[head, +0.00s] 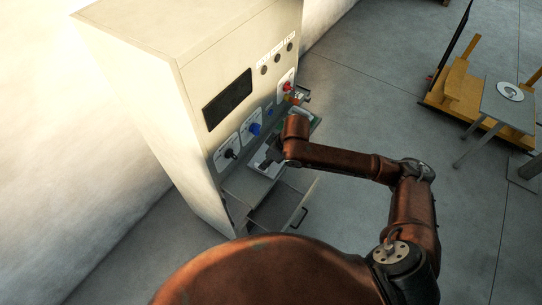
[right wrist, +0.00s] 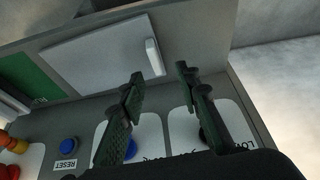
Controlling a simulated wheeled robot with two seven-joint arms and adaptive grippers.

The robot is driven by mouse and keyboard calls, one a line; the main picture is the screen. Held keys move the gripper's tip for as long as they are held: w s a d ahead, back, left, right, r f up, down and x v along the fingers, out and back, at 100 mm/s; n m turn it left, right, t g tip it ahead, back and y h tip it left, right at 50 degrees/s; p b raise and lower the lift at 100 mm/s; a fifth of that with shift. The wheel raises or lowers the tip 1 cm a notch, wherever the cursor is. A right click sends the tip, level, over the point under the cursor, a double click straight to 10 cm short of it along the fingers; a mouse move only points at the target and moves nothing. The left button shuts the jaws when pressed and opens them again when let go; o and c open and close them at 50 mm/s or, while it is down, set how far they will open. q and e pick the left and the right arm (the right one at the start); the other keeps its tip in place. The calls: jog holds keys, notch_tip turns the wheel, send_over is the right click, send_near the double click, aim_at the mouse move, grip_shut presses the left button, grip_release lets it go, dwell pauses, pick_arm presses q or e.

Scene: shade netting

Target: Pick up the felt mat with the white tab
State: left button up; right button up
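The felt mat (right wrist: 100,52) is a pale grey rectangle with a white tab (right wrist: 152,57) on its right edge in the right wrist view. It lies on the grey shelf of the cabinet, beside a green piece. In the head view part of the pale mat (head: 258,171) shows below my right gripper (head: 270,159), whose arm hides some of the shelf. In the right wrist view my right gripper (right wrist: 160,74) is open and empty, its two dark fingertips apart just short of the mat's tab end. My left gripper is not in view.
The white cabinet (head: 150,80) has a dark screen (head: 227,98), a black knob, blue knobs and a red knob on its front panel beside the shelf. A drawer (head: 278,207) stands open below. A small table (head: 505,105) with a white plate is far right.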

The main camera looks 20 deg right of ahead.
jog(key=shift+w+d+p+x, duration=0.15)
jog(key=shift+p+x, duration=0.3)
jog(key=shift+x, duration=1.45)
jog(key=shift+w+d+p+x, duration=0.15)
jog(key=shift+p+x, duration=0.25)
jog(key=shift+x, duration=1.5)
jog(key=shift+c, duration=0.4)
grip_shut()
